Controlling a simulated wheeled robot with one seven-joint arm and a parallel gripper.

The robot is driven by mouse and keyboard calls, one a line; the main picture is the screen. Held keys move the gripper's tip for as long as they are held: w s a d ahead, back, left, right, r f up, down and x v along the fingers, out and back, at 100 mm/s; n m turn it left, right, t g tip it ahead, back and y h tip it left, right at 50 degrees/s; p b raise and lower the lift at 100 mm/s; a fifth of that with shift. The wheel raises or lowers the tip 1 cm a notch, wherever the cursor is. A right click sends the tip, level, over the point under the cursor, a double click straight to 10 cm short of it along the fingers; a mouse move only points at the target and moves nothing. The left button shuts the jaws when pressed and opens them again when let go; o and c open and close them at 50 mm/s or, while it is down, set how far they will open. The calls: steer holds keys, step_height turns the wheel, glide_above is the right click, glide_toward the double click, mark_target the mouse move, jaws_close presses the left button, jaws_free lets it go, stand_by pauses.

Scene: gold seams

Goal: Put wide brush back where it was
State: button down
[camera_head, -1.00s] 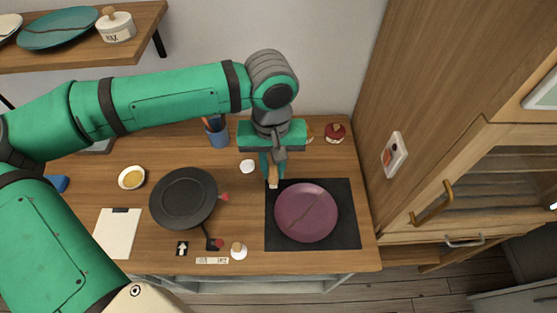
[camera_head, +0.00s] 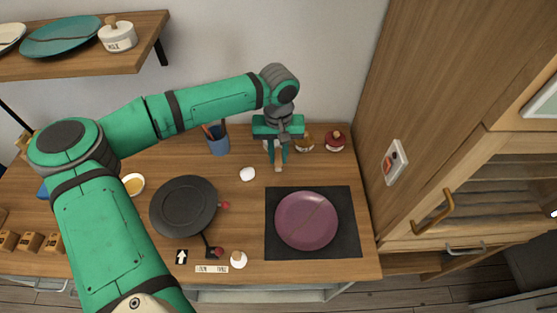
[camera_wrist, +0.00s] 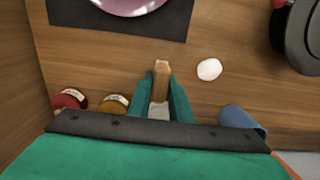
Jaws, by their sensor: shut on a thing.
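My gripper (camera_head: 278,158) is at the back of the worktop, above the wood between the blue cup and the small jars. It is shut on the wide brush (camera_head: 278,169), whose pale wooden end shows just below the fingertips. In the wrist view the brush (camera_wrist: 160,82) is a light wooden piece between the two green fingers, with a paler part nearer the palm. The blue cup (camera_head: 218,142) holds several thin tools and stands left of my gripper. It also shows in the wrist view (camera_wrist: 242,118). I cannot tell whether the brush touches the worktop.
A purple plate (camera_head: 306,220) with a seam lies on a dark mat (camera_head: 350,245) in front. A red jar (camera_head: 335,142) and an amber jar (camera_head: 304,143) stand close right of my gripper. A white lump (camera_head: 247,174) and a black round pan (camera_head: 184,206) lie to the left.

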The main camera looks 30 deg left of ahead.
mark_target(279, 161)
steer(key=shift+w+f, duration=0.2)
steer(key=shift+f, duration=1.6)
steer(key=shift+f, duration=0.15)
steer(key=c, duration=1.6)
jaws_free()
step_height(279, 161, up, 12)
steer(key=shift+r, duration=0.2)
